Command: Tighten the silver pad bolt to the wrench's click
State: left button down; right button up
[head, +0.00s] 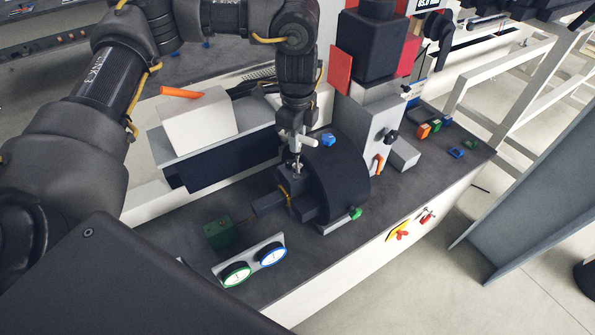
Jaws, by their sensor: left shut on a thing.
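My left gripper (297,123) points down over the dark clamp block beside the black drum and is shut on a light grey wrench (296,141) with a crossways handle. The wrench stands about upright, its shaft running down to the top of the clamp block (291,182). The silver pad bolt seems to be at the shaft's lower end, too small and covered to tell apart from the wrench tip. I cannot tell whether the tip is seated on it. My right gripper is not in view.
The black drum (340,178) stands close to the right of the wrench, with a blue knob (328,139) and a green knob (355,213). Two dials (237,274) and a green block (218,234) are in front. A white box (198,129) stands behind left.

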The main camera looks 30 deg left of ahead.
pick_arm(q)
jog(key=shift+f+b, duration=0.7)
jog(key=shift+f, duration=0.45)
dwell(0.4)
jog(key=shift+r+m, duration=0.1)
jog(key=shift+m, duration=0.3)
jog(key=m+p, duration=0.1)
jog(key=m, duration=0.2)
jog(key=m+p, duration=0.1)
jog(key=m, duration=0.5)
jog(key=shift+p, duration=0.3)
jog(key=m, duration=0.6)
jog(key=shift+d, duration=0.1)
jog(key=m, duration=0.5)
jog(key=shift+m, duration=0.4)
jog(key=shift+n+p, duration=0.3)
jog(key=shift+p, duration=0.15)
